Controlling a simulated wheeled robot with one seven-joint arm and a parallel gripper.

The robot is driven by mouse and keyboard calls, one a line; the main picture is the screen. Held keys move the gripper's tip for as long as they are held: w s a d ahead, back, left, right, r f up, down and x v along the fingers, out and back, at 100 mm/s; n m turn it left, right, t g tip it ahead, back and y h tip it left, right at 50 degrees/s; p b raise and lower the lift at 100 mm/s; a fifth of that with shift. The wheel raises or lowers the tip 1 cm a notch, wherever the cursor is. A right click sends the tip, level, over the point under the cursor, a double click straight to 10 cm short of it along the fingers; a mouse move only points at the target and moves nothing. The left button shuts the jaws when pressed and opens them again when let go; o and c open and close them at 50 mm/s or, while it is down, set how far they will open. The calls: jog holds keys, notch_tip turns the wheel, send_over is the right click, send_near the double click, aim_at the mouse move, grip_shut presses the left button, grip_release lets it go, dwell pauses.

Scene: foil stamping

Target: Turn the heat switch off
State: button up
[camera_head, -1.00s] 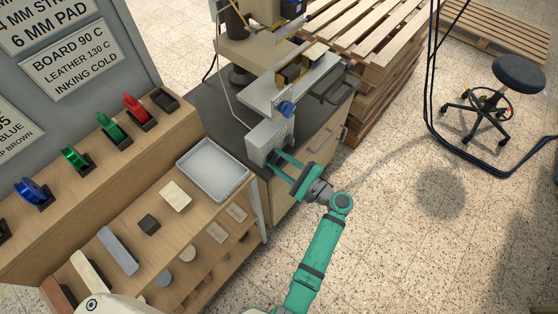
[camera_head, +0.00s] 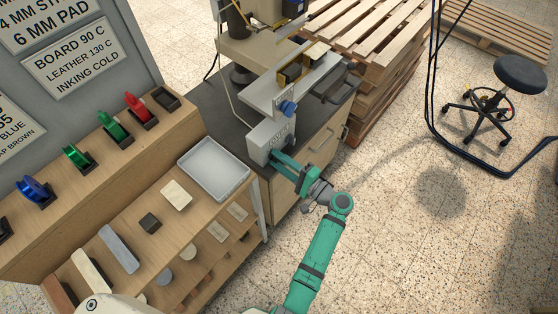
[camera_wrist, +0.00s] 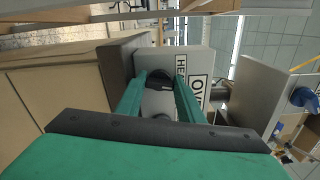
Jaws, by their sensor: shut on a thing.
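The heat switch is on the front of a grey control box (camera_head: 262,138) at the near edge of the press bench. In the wrist view the box (camera_wrist: 200,62) carries a label reading "HE..." and "OV...", partly hidden by a finger. A dark round knob (camera_wrist: 160,80) shows between my fingertips. My gripper (camera_head: 277,158) is at the box's front face, its two green fingers closed around the knob. In the wrist view my gripper (camera_wrist: 160,90) has one finger on each side of the knob. The knob's exact setting cannot be read.
The stamping press (camera_head: 262,45) stands on the dark bench top behind the box, with a blue knob (camera_head: 287,108) just above it. A grey tray (camera_head: 213,168) lies on the wooden shelf to the left. A pallet stack (camera_head: 375,55) stands behind right.

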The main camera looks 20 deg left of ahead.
jog(key=shift+f+n, duration=0.1)
jog(key=shift+n, duration=1)
jog(key=o, duration=1.1)
jog(key=shift+w, duration=0.1)
jog(key=shift+c, duration=0.2)
jog(key=shift+s+a, duration=0.1)
jog(key=shift+s, duration=0.15)
jog(key=shift+f, duration=0.1)
